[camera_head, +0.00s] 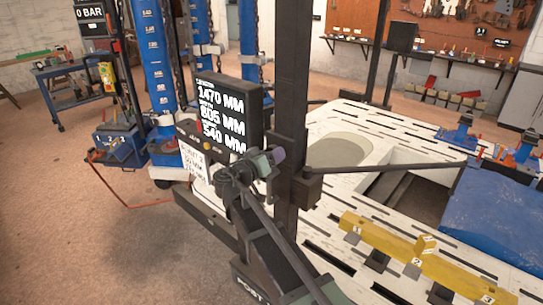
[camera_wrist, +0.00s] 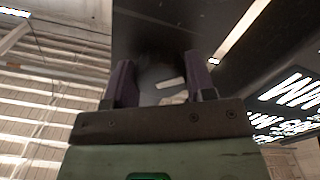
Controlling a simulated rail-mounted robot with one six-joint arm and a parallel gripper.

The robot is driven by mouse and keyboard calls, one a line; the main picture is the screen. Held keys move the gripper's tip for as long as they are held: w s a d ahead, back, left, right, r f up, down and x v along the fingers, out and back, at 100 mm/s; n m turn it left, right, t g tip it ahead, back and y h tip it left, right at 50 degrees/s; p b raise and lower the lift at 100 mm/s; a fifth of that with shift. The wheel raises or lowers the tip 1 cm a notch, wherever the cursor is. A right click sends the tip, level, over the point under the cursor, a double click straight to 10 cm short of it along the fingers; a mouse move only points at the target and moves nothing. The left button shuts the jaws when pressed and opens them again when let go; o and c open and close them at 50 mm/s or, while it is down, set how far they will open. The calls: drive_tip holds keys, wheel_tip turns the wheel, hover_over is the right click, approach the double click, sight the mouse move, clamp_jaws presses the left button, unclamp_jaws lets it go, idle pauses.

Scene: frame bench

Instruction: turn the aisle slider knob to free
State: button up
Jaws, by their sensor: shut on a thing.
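My gripper (camera_head: 274,157) is at the dark upright post (camera_head: 291,90), near the middle of the head view. In the wrist view its two purple-grey fingers (camera_wrist: 160,72) stand on either side of a rounded grey knob (camera_wrist: 168,84) with a pale bar mark on it. The jaws are shut on this knob, against a dark panel. The knob is hidden behind the gripper in the head view. A dark slider block (camera_head: 305,188) sits on the post just below and right of the gripper, with a long dark rod running right from it. The knob's exact setting cannot be read.
A black display (camera_head: 222,112) reading 1470, 805 and 540 MM stands close left of the gripper. A white slotted bench (camera_head: 320,225) with a yellow beam (camera_head: 400,250) and blue cover (camera_head: 490,215) lies right. Blue columns (camera_head: 158,75) stand left; open floor lies front left.

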drive_tip(key=n, duration=0.5)
drive_tip(key=shift+n, duration=0.3)
drive_tip(key=shift+r+n, duration=0.1)
drive_tip(key=shift+n, duration=2.2)
drive_tip(key=o, duration=0.9)
drive_tip(key=shift+o, duration=0.2)
drive_tip(key=v, duration=1.1)
drive_tip(key=shift+d, duration=0.1)
